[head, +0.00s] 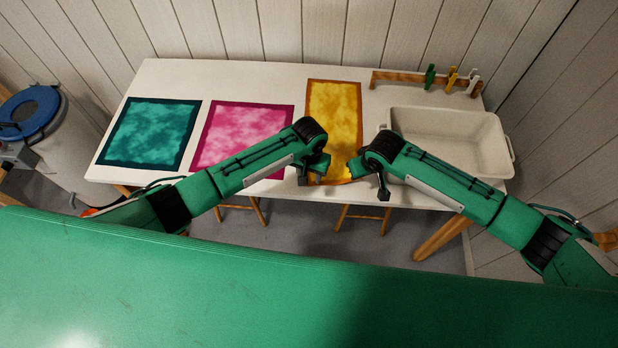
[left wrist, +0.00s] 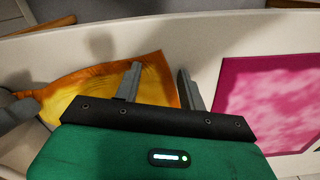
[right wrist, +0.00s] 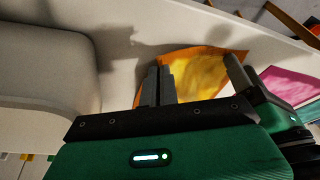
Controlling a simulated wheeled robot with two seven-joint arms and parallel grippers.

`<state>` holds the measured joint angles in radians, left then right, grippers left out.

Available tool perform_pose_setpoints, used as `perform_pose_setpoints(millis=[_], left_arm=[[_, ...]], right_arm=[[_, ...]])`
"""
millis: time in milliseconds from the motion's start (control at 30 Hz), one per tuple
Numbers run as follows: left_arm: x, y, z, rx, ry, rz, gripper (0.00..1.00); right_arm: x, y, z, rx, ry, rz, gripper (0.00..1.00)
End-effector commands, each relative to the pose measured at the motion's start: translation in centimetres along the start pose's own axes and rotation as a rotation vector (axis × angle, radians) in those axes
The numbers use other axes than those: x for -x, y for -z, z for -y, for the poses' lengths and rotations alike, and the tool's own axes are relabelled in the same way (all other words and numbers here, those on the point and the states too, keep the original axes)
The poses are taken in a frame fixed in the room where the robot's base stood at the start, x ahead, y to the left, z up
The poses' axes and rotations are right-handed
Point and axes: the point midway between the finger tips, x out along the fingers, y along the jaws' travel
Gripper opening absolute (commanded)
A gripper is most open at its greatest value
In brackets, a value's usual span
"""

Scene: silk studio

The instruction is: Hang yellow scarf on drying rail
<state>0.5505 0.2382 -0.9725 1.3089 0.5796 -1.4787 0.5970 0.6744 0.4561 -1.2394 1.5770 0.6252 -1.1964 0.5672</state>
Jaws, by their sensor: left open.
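The yellow scarf (head: 335,110), with an orange-brown border, lies on the white table with its near edge raised and bunched. My right gripper (head: 383,182) is closed at the scarf's near right corner, which draws to a point at its fingertips in the right wrist view (right wrist: 159,80). My left gripper (head: 315,172) is open at the near left part of the scarf. In the left wrist view the scarf's edge (left wrist: 152,75) shows between the open fingers.
A pink cloth (head: 235,130) and a teal cloth (head: 150,130) lie flat to the left. A pale basin (head: 450,130) stands right of the scarf, close to my right arm. A round bin with a blue rim (head: 28,108) stands at far left.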

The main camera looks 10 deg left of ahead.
Motion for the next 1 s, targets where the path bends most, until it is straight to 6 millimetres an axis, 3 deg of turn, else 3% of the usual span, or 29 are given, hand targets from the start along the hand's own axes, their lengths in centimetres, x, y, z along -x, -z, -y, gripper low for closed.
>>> perform_pose_setpoints(millis=[467,733,1000], left_arm=[[-0.2,-0.1,0.1,0.001,0.003,0.004,0.00],[0.1,-0.1,0.2,0.001,0.004,0.004,0.00],[3.7,-0.1,0.2,0.001,0.003,0.002,0.00]], right_arm=[[0.0,0.0,0.0,0.000,0.000,0.000,0.00],[0.0,0.0,-0.1,-0.001,-0.002,0.001,0.00],[0.0,0.0,-0.1,-0.001,-0.002,0.001,0.00]])
